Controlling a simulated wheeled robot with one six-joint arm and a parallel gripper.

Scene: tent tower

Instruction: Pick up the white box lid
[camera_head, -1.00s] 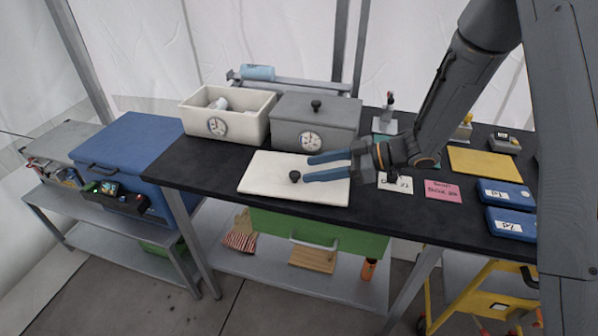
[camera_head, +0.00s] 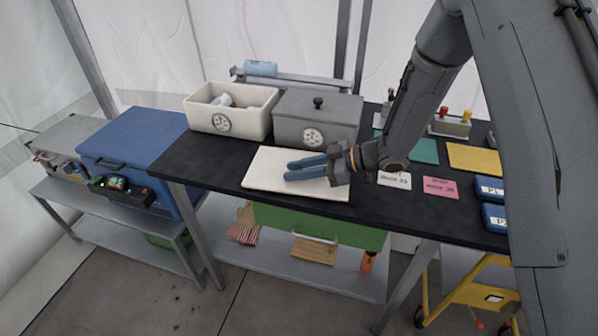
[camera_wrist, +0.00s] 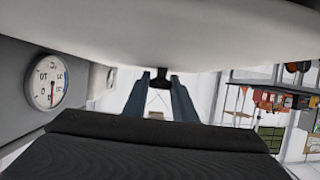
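The white box lid (camera_head: 262,170) lies flat on the black tabletop, in front of the white and grey boxes. Its dark knob is hidden by my gripper in the head view, but shows in the wrist view (camera_wrist: 161,76). My gripper (camera_head: 290,171) is low over the lid, its blue fingers pointing left. In the wrist view, the fingers (camera_wrist: 160,88) are apart with the knob between their tips. I cannot tell whether they press on it. The lid's pale surface (camera_wrist: 200,35) fills the top of the wrist view.
The open white box (camera_head: 244,127) and the lidded grey box (camera_head: 340,132) stand behind the lid, each with a dial. White (camera_head: 394,180) and pink (camera_head: 439,187) cards lie to the right. A blue cooler (camera_head: 140,138) is at the left.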

